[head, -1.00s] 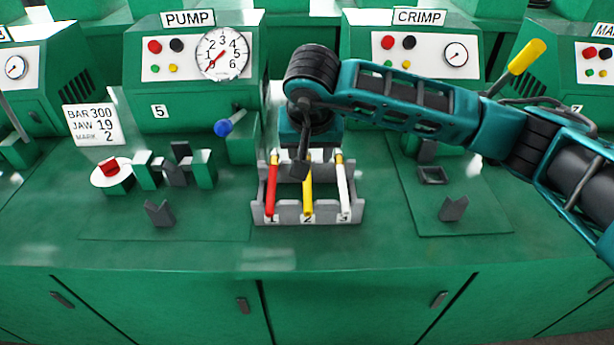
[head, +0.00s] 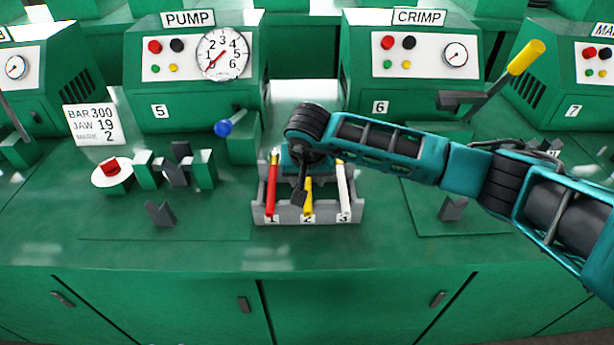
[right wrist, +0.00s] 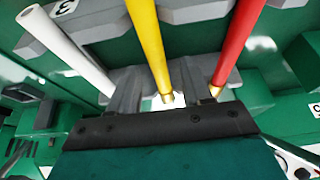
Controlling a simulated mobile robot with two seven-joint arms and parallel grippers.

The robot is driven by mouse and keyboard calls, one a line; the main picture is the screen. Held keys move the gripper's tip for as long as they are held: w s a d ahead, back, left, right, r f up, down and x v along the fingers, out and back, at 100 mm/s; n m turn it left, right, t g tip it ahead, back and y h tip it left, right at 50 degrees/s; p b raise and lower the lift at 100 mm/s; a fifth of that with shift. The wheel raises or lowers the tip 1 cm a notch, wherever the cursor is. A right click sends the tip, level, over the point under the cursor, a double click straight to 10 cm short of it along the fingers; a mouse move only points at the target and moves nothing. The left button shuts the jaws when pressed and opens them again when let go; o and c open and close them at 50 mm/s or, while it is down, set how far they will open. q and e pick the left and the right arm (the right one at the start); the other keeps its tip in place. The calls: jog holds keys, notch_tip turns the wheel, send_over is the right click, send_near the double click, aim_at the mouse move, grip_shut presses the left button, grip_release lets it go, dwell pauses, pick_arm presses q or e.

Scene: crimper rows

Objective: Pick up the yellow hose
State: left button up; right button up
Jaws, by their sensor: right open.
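The yellow hose (head: 308,206) lies in slot 2 of a grey rack (head: 330,217), between a red hose (head: 271,188) and a white hose (head: 344,188). My right gripper (head: 299,196) is over the rack and hides the upper part of the yellow hose in the head view. In the right wrist view, the yellow hose (right wrist: 149,45) runs between the two grey fingers of the open right gripper (right wrist: 163,88). The red hose (right wrist: 237,45) and white hose (right wrist: 65,48) lie outside the fingers. I cannot tell whether a finger touches the yellow hose. My left gripper is not in view.
The pump machine (head: 190,90) stands behind left with a blue-knobbed lever (head: 223,127). The crimp machine (head: 410,85) stands behind right with a yellow-handled lever (head: 526,57). A sign (head: 93,124) and fixtures stand left. The bench front (head: 250,255) is clear.

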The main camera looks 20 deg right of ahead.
jog(key=shift+f+b, duration=0.25)
jog(key=shift+b, duration=0.15)
dwell(0.3)
jog(key=shift+c, duration=0.4)
grip_shut()
